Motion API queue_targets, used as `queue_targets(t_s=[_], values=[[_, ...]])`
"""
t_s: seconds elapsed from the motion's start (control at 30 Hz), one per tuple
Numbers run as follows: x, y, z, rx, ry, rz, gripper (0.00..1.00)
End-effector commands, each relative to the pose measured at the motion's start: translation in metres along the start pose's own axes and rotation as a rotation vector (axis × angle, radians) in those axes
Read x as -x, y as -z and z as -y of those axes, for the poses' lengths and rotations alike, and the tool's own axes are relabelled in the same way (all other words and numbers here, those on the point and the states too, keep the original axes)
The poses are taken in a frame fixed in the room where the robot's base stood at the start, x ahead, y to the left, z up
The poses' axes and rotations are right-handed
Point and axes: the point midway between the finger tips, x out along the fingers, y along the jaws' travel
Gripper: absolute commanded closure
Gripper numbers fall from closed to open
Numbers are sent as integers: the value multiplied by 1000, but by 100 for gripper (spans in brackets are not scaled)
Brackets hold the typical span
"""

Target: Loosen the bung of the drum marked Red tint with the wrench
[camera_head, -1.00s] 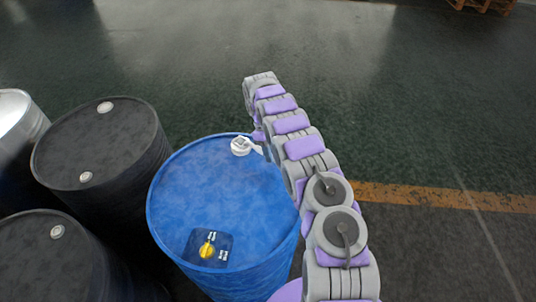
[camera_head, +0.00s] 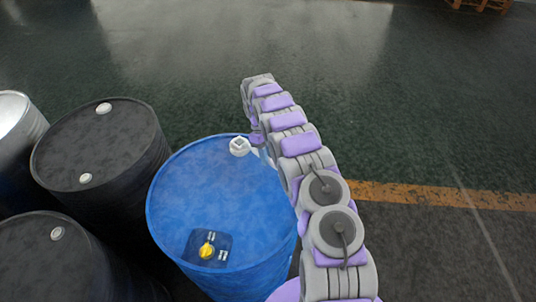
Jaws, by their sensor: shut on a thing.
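A blue drum (camera_head: 200,195) stands upright in front of me. Its lid bears a dark label (camera_head: 208,248) with a yellow spot; the lettering is too small to read. The pale bung (camera_head: 239,146) is near the lid's far edge. My gripper (camera_head: 257,139) is just right of the bung, mostly hidden by my arm. It is shut on the wrench (camera_head: 263,154), of which only a pale grey piece shows between bung and arm. The wrench's head is at the bung; I cannot tell how well it fits around it.
A grey metal drum (camera_head: 14,118) is at the left edge. A yellow floor line (camera_head: 430,195) runs right. A pallet (camera_head: 483,5) lies far off; the floor behind is clear.

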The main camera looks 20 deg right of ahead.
Motion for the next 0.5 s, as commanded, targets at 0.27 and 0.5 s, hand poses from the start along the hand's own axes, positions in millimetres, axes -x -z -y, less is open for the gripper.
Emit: queue_targets(t_s=[0.27,0.5], values=[[2,-1,0,1,0,0,100],[14,-6,3,1,-2,-1,100]])
